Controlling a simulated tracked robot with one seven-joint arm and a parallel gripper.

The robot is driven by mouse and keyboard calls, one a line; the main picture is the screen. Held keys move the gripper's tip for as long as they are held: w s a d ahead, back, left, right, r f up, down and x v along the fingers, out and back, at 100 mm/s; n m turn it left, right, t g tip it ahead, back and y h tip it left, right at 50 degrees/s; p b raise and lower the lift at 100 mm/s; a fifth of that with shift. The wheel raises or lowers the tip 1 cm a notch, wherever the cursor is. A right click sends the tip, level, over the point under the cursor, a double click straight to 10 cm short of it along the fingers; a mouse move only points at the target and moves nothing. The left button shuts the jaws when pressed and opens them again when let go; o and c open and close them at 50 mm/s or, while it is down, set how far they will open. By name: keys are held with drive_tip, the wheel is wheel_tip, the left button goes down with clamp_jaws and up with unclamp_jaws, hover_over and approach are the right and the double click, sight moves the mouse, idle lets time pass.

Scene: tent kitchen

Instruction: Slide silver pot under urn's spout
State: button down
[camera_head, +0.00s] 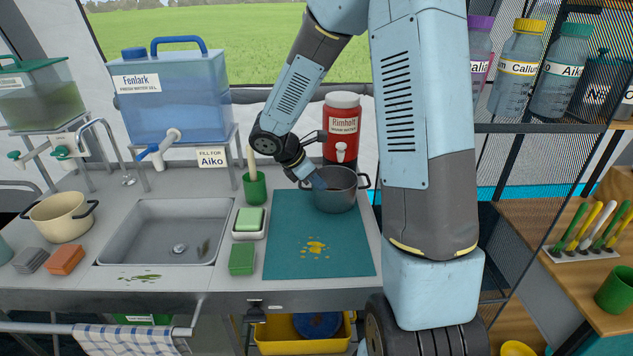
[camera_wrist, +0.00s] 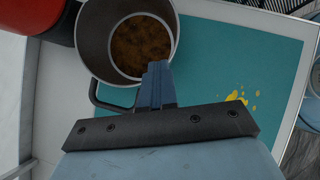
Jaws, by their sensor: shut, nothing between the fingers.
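The silver-grey pot (camera_head: 336,193) stands upright at the back edge of the teal mat, in front of the red urn (camera_head: 343,113) labelled Rimholt. The urn's white spout (camera_head: 341,150) is behind and above the pot's rim in the head view. The wrist view shows the pot (camera_wrist: 95,42) with brown stuff inside, and part of the red urn (camera_wrist: 38,15) beside it. My gripper (camera_head: 319,184) is shut and empty at the pot's near-left rim. In the wrist view its fingertips (camera_wrist: 157,72) overlap the rim; contact is unclear.
A green cup (camera_head: 254,188) with a utensil, a green sponge (camera_head: 250,220) and the sink (camera_head: 160,225) lie to the left. A shelf post bounds the counter at right.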

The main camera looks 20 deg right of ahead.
drive_tip(key=shift+s+f, duration=0.3)
drive_tip(key=shift+f, duration=0.1)
drive_tip(key=shift+a, duration=0.75)
drive_tip(key=a+r, duration=0.2)
drive_tip(key=a, duration=1)
drive_tip(key=s+d+r+m+t+y, duration=0.2)
drive_tip(key=s+d+r+m, duration=0.3)
drive_tip(key=s+r+m, duration=0.4)
drive_tip(key=s+d+r+m+t+y, duration=0.3)
drive_tip(key=s+d+r+m+y, duration=0.2)
drive_tip(key=s+r+m, duration=0.4)
drive_tip(key=shift+s+d+r+m, duration=0.3)
drive_tip(key=shift+s+r, duration=1)
drive_tip(key=shift+s, duration=1.5)
